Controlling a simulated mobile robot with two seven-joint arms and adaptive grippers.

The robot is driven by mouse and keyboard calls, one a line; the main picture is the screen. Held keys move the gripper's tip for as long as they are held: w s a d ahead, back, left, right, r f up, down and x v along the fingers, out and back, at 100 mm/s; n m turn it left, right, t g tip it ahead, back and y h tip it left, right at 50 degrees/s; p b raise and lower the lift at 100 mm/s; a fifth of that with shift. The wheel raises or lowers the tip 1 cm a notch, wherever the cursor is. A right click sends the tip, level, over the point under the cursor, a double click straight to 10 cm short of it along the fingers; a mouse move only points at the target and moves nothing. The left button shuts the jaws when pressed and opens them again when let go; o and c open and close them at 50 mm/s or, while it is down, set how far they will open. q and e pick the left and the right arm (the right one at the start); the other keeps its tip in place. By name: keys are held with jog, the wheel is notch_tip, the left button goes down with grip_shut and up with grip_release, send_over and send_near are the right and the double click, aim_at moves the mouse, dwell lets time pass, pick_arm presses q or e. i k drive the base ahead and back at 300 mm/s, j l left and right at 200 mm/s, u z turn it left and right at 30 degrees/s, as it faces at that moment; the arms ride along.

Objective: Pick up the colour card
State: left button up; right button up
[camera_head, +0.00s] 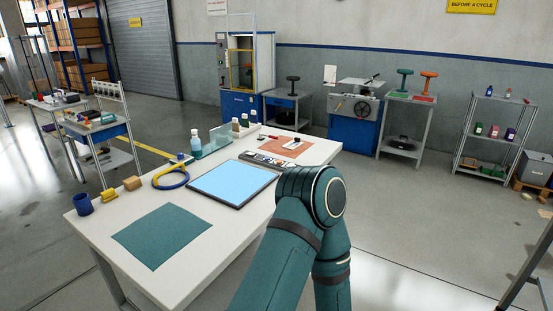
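A flat dark strip with light patches (262,160) lies on the white table behind the light-blue panel. It may be the colour card, but it is too small to be sure. Its right end is close to my teal arm in the picture. A small white and dark item (293,142) lies on the orange-red mat (273,147). I cannot tell what it is. One of my arms rises from the bottom centre and bends over the table's right side. Neither gripper shows, so I cannot see either one's fingers.
The white table (110,219) bears a green mat (162,236), a light-blue panel (232,182), a blue cup (83,204), a yellow and blue ring (171,172) and several bottles at the back. Open floor lies right of the table. A shelf rack (487,134) stands far right.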

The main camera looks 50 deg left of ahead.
aim_at(295, 144)
jog(key=i+u, duration=0.3)
jog(key=u, duration=0.15)
jog(key=i+u, duration=0.25)
jog(key=u, duration=0.15)
jog(key=i+l+u, duration=0.15)
jog(key=i+u, duration=0.15)
jog(key=u, duration=0.15)
jog(key=i+l+u, duration=0.15)
jog(key=i+u, duration=0.2)
jog(key=i+l+u, duration=0.35)
jog(key=k+j, duration=0.05)
jog(key=j, duration=0.05)
